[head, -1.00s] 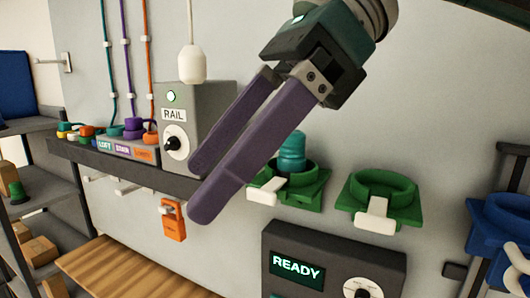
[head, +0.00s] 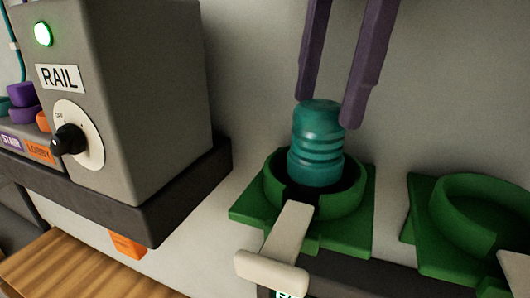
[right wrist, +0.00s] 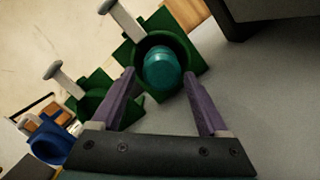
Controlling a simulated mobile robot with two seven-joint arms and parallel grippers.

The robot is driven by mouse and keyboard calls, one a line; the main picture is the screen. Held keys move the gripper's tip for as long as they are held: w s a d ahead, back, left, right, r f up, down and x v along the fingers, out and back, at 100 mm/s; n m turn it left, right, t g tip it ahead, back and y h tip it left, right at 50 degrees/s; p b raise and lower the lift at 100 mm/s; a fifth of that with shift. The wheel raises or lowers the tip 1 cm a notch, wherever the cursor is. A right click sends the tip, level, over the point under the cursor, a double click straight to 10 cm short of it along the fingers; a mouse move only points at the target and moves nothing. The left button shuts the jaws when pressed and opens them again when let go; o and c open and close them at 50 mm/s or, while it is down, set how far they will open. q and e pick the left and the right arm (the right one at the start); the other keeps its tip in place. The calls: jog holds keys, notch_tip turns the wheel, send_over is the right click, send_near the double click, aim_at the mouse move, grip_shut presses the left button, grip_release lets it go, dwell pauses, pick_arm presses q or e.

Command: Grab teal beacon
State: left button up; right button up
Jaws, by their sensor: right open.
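The teal beacon (head: 316,150) is a ribbed, rounded cylinder standing upright in a green cup holder (head: 352,210) on the wall. It also shows from above in the right wrist view (right wrist: 162,70), inside the round green cup (right wrist: 188,48). My right gripper (head: 327,112) is open, its two purple fingers reaching down to the beacon's top. In the right wrist view its fingertips (right wrist: 159,74) lie on either side of the beacon, with gaps. Contact cannot be told. My left gripper is not in view.
A cream lever (head: 282,240) sticks out from the front of the holder. A second green holder (head: 480,210) is at the right and looks empty. The grey RAIL box (head: 150,110) stands on a dark shelf (head: 180,205) at the left.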

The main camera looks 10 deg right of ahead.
aim_at(317, 140)
jog(key=f, duration=0.2)
jog(key=f+b, duration=0.1)
jog(key=f, duration=0.1)
jog(key=f+b, duration=0.1)
jog(key=f, duration=0.1)
jog(key=shift+a, duration=0.3)
jog(key=shift+r, duration=0.1)
jog(key=shift+c, duration=0.7)
grip_shut()
